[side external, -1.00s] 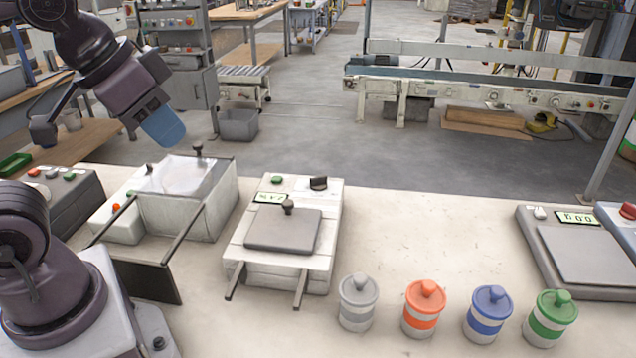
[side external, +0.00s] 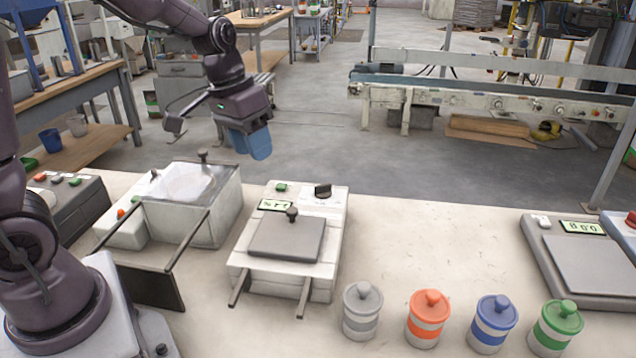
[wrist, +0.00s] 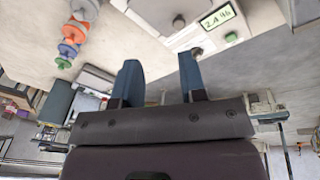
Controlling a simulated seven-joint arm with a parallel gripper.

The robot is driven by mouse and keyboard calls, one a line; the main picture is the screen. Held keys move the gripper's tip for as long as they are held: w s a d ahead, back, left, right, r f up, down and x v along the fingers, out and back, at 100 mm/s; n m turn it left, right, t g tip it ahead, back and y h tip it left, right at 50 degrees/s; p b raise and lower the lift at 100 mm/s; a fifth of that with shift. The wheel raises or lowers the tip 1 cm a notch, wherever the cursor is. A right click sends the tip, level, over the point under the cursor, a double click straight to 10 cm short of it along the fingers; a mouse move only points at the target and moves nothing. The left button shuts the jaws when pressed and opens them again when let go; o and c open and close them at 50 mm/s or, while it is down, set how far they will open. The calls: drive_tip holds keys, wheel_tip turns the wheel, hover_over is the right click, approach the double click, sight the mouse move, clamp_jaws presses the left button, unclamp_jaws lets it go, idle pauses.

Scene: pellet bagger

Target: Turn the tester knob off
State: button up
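The tester is a white box (side external: 332,222) on the bench with a grey lid plate (side external: 283,241) and a small display (side external: 275,205). Its black knob (side external: 322,191) is at the back right corner of its top. The knob also shows in the wrist view (wrist: 196,52), beyond the right finger, beside the display (wrist: 217,17), which reads about 2.4 %. The knob's pointing direction is too small to tell. My gripper (side external: 251,145), with blue fingers, hangs in the air behind and left of the knob, apart from it. In the wrist view its fingers (wrist: 160,78) are spread and empty.
A white open-fronted chamber (side external: 195,215) with dark rails stands left of the tester. Several lidded canisters, one orange (side external: 428,318), stand at the front right. A scale (side external: 580,262) sits far right. The bench between tester and scale is clear.

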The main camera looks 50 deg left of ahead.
drive_tip(key=w+a+f+m, duration=0.2)
drive_tip(key=w+a+f, duration=0.6)
drive_tip(key=w, duration=0.2)
drive_tip(key=m+t, duration=0.2)
drive_tip(key=m, duration=0.1)
approach(319, 185)
drive_tip(key=x, duration=0.9)
drive_tip(key=shift+w+f, duration=0.1)
clamp_jaws()
